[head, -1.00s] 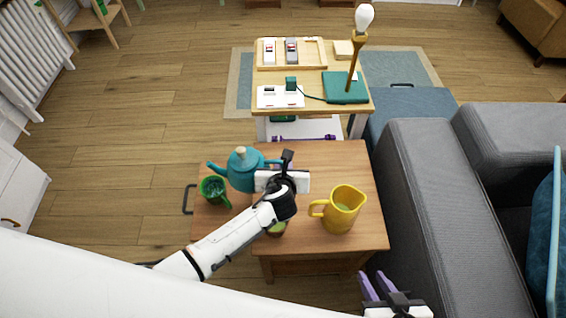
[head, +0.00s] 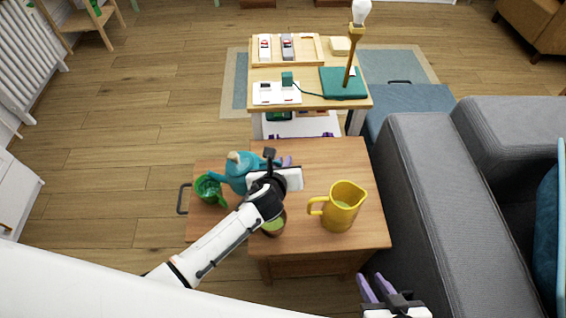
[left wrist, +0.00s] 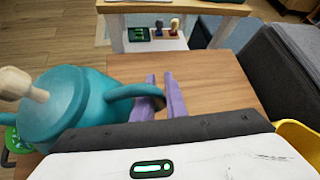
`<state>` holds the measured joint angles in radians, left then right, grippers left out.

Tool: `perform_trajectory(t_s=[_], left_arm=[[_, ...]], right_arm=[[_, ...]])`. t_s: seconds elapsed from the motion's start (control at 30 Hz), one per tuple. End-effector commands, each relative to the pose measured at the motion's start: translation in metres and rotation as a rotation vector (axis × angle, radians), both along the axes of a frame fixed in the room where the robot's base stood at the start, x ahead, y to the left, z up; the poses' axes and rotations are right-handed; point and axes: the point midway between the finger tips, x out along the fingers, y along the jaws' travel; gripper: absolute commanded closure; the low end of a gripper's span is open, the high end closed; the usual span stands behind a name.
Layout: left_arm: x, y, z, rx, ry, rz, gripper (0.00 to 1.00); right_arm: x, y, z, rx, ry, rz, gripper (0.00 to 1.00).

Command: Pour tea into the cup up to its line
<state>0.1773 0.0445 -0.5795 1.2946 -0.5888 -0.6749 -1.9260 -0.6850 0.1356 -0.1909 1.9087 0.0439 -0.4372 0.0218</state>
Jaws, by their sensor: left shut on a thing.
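The teal teapot (head: 237,173) is held at its handle by my left gripper (head: 284,163). Its spout points left, toward the green mug (head: 208,188), and the pot leans slightly that way. The left wrist view shows the teapot (left wrist: 75,108) with the purple fingers (left wrist: 166,97) at its handle. A part of the green mug (left wrist: 14,146) shows at the lower left there. No stream of tea is visible, and the mug's line cannot be made out. A second cup (head: 273,226) with green content is partly hidden by my left arm. My right gripper (head: 378,289) is open and empty.
A yellow pitcher (head: 343,208) with pale green content stands on the right of the wooden table (head: 345,160). A grey sofa (head: 430,190) stands close on the right. A side table (head: 310,98) with a lamp (head: 352,50) is behind.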

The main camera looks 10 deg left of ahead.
Motion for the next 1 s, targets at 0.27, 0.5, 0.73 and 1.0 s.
perform_trajectory(t_s=[0.27, 0.5, 0.73, 1.0], left_arm=[[0.002, 0.0, -0.001, -0.069, -0.02, -0.002, 1.0], [0.002, 0.002, 0.007, -0.134, -0.034, -0.002, 1.0], [0.002, 0.002, 0.012, -0.15, -0.039, -0.007, 1.0], [0.0, 0.003, 0.015, -0.176, -0.047, -0.016, 1.0]], right_arm=[[0.001, 0.002, -0.008, -0.001, 0.0, 0.007, 0.73], [0.003, 0.004, -0.003, 0.001, -0.009, 0.009, 0.73], [0.004, 0.004, 0.002, 0.003, -0.01, 0.007, 0.73], [-0.001, 0.002, 0.0, 0.002, 0.002, 0.003, 0.73]])
